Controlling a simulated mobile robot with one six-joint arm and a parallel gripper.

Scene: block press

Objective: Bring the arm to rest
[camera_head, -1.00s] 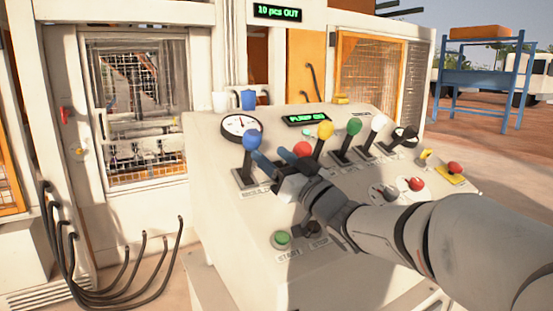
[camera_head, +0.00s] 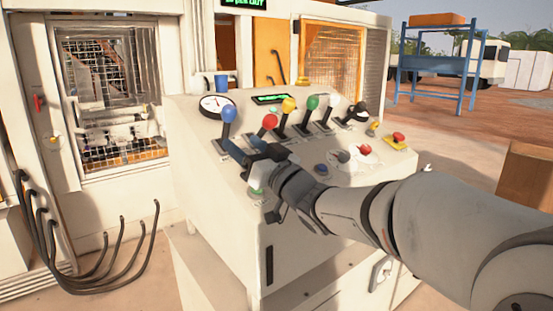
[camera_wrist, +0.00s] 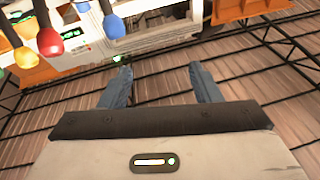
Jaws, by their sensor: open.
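My gripper (camera_head: 252,148) is open and empty, over the control console's sloping top (camera_head: 205,140). In the head view its blue fingers show below the blue-knobbed lever (camera_head: 229,115) and the red-knobbed lever (camera_head: 270,122). In the wrist view the two fingers (camera_wrist: 160,72) are spread apart with nothing between them. The blue knob (camera_wrist: 75,12) and red knob (camera_wrist: 49,41) show there at upper left, apart from the fingers. My arm reaches in from the lower right of the head view.
Yellow (camera_head: 289,104), green (camera_head: 313,102) and white levers stand along the console, with a gauge (camera_head: 217,105) and blue cup (camera_head: 222,83) behind. A red button (camera_head: 398,137) is at right. Black cables (camera_head: 105,265) hang at left. A brown box (camera_head: 526,180) stands at far right.

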